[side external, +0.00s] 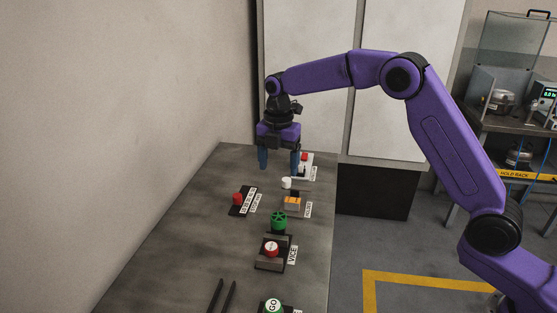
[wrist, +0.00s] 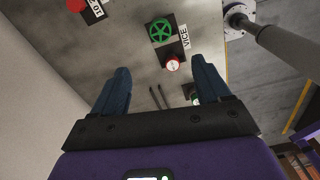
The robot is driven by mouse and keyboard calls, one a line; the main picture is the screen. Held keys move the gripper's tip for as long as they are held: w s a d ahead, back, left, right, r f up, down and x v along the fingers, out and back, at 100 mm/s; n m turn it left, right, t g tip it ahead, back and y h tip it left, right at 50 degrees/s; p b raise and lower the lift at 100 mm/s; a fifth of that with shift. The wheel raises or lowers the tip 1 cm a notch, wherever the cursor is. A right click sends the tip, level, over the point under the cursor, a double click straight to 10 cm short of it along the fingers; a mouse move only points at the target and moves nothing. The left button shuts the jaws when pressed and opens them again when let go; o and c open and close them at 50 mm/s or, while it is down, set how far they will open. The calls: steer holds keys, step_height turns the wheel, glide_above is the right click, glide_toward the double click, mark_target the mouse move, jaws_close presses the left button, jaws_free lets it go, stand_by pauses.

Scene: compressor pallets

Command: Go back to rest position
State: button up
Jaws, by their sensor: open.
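My gripper (side external: 279,168) is open and empty, with its two blue fingers pointing down above the far part of the grey table (side external: 190,230). The fingers appear apart from the controls, though the exact height is hard to tell. My purple arm is raised and bent, reaching in from the right.
Below stand a red button (side external: 238,198), a white knob (side external: 287,183), an orange switch (side external: 292,203), a green handwheel (side external: 279,221), a red VICE button (side external: 271,249) and a green GO button (side external: 272,306). A wall (side external: 110,110) borders the left. The table's left part is clear.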

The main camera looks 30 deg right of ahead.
steer(key=shift+r, duration=0.4)
steer(key=s+a+r+m, duration=0.1)
steer(key=s+r+m, duration=0.15)
steer(key=s, duration=0.65)
steer(key=s+a+r+m, duration=0.1)
steer(key=s+m, duration=0.2)
steer(key=s, duration=0.7)
steer(key=s+d+f+m, duration=0.1)
steer(key=s+d+m, duration=0.2)
steer(key=s, duration=0.8)
steer(key=s+d+f+m, duration=0.2)
steer(key=s+d+m, duration=0.2)
steer(key=s+d, duration=0.4)
steer(key=s, duration=0.3)
steer(key=shift+s+f, duration=0.2)
steer(key=shift+s, duration=0.1)
